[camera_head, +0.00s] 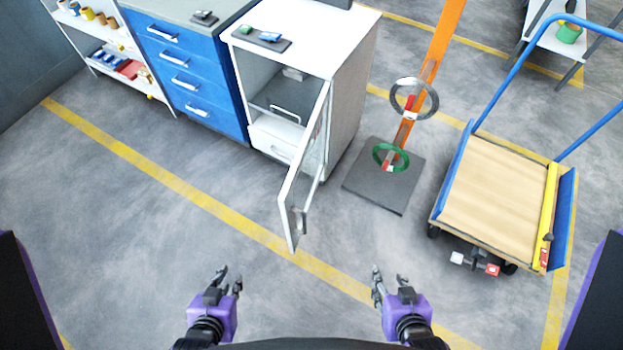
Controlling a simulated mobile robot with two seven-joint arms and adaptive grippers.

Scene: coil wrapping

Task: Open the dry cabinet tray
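The dry cabinet (347,115) is white and stands at the upper middle. Its glass door (304,170) is swung open toward me. Inside, a grey tray (283,98) with a light handle sits on the upper level, and a white drawer front (272,142) is below it. The door partly hides the right side of the interior. My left gripper (230,277) is open and empty, low in the view and well in front of the cabinet. My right gripper (389,278) is also open and empty, below and to the right of the door's lower end. Neither gripper touches anything.
A blue drawer unit (187,80) stands left of the cabinet, beside a white shelf (88,40). An orange stand (436,45) with rings rises from a dark base (372,196) on the right. A blue-handled cart (497,192) is farther right. The floor before me is clear.

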